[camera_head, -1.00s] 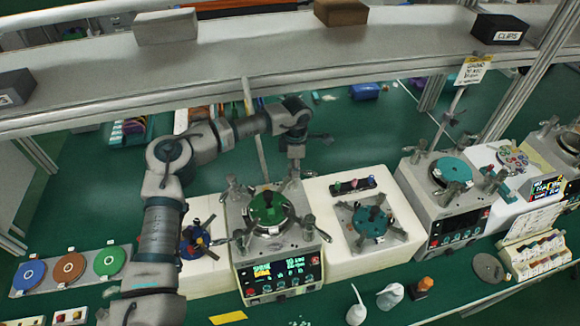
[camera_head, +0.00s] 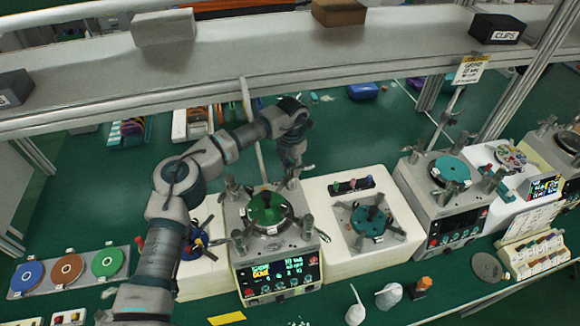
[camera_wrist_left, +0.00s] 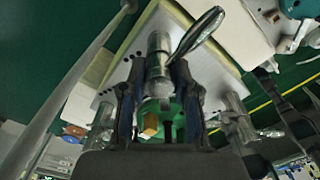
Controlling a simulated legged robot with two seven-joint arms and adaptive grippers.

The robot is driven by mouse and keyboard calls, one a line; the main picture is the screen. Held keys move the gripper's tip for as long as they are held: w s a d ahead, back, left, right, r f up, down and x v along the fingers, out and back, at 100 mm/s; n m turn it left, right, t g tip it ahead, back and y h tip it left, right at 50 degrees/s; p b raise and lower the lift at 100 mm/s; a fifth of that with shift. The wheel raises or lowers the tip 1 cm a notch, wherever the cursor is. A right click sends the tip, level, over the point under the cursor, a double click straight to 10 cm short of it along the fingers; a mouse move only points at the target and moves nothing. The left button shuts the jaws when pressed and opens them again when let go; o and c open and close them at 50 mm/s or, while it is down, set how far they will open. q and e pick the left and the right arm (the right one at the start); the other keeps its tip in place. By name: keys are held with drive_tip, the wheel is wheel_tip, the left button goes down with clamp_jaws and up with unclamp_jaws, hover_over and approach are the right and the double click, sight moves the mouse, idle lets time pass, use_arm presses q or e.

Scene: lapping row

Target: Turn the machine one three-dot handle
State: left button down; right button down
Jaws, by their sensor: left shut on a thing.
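The machine with the green disc (camera_head: 267,208) and a lit front screen (camera_head: 280,272) stands left of centre in the head view. Metal clamps with lever handles stand around its disc. My left gripper (camera_head: 292,178) is at its back right corner, pointing down. In the left wrist view, the gripper (camera_wrist_left: 157,82) is shut on a metal clamp handle (camera_wrist_left: 158,60), its fingers on either side of the post. A lever (camera_wrist_left: 198,36) sticks out to the upper right. The green disc (camera_wrist_left: 165,118) shows beyond the fingers. I cannot make out dot marks. My right gripper is out of view.
A white block (camera_head: 340,225) with a teal disc (camera_head: 370,222) stands right of the machine. Another machine with a teal disc (camera_head: 452,169) stands farther right. A shelf (camera_head: 270,62) runs above and behind. Coloured discs (camera_head: 68,269) lie at left.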

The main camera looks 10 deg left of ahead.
sight(292, 164)
use_arm(q)
drive_tip(key=shift+s+a+f+n, duration=0.15)
drive_tip(key=shift+f+n, duration=0.15)
drive_tip(key=shift+n, duration=0.5)
drive_tip(key=shift+r, duration=0.1)
drive_tip(key=c, duration=0.9)
unclamp_jaws()
drive_tip(key=shift+w, duration=0.3)
drive_tip(key=shift+r, duration=0.3)
drive_tip(key=r, duration=1.1)
drive_tip(key=shift+w+d+r, duration=0.1)
drive_tip(key=shift+d+r, duration=0.1)
drive_tip(key=shift+f, duration=0.1)
